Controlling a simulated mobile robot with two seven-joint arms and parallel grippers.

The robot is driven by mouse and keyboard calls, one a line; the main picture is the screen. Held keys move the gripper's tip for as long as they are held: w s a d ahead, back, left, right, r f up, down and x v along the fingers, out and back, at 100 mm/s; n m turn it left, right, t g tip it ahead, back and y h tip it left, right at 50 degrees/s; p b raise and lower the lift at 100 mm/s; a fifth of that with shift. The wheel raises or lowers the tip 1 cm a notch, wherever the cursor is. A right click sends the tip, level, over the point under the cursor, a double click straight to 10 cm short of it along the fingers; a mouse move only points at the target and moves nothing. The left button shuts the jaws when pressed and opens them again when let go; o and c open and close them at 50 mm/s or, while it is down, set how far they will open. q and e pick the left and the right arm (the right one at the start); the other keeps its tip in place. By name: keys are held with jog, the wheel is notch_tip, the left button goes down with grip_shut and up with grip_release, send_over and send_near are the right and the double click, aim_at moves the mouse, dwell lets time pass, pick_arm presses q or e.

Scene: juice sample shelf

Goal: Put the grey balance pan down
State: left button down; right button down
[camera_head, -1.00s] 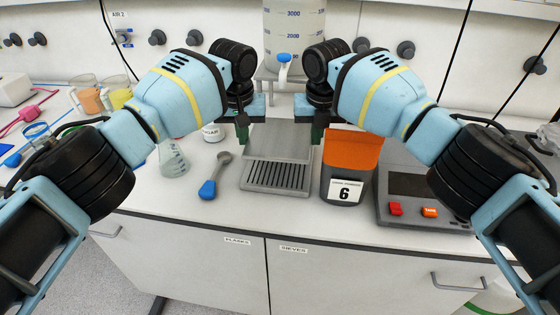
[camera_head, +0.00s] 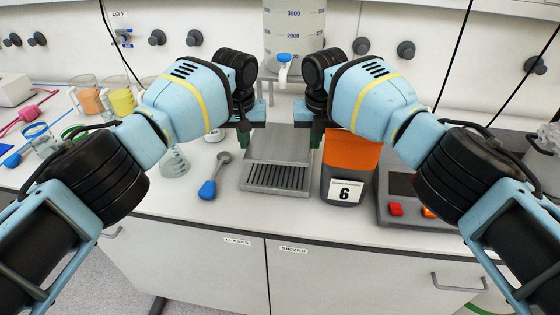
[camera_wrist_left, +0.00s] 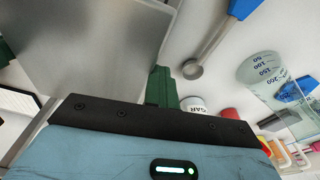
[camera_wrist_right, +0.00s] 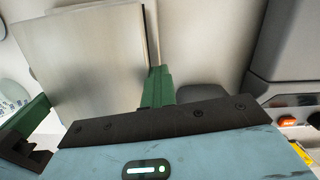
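The grey balance pan (camera_head: 280,143) is a flat square metal plate between my two grippers, level in the head view. It overlaps the back of the slotted grey tray (camera_head: 275,180); whether it touches it or hangs just above, I cannot tell. My left gripper (camera_head: 243,138) has its green fingers together at the pan's left edge, seen close in the left wrist view (camera_wrist_left: 162,88). My right gripper (camera_head: 317,136) has its fingers together at the right edge, seen in the right wrist view (camera_wrist_right: 156,88). The pan also fills much of both wrist views.
A grey box with an orange inside and label 6 (camera_head: 346,185) stands close right of the tray. A blue-handled scoop (camera_head: 209,187) and a flask (camera_head: 174,163) are left. A tap (camera_head: 284,62) hangs behind.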

pick_arm(q)
jog(key=shift+d+f, duration=0.1)
pick_arm(e)
jog(key=shift+a+f, duration=0.1)
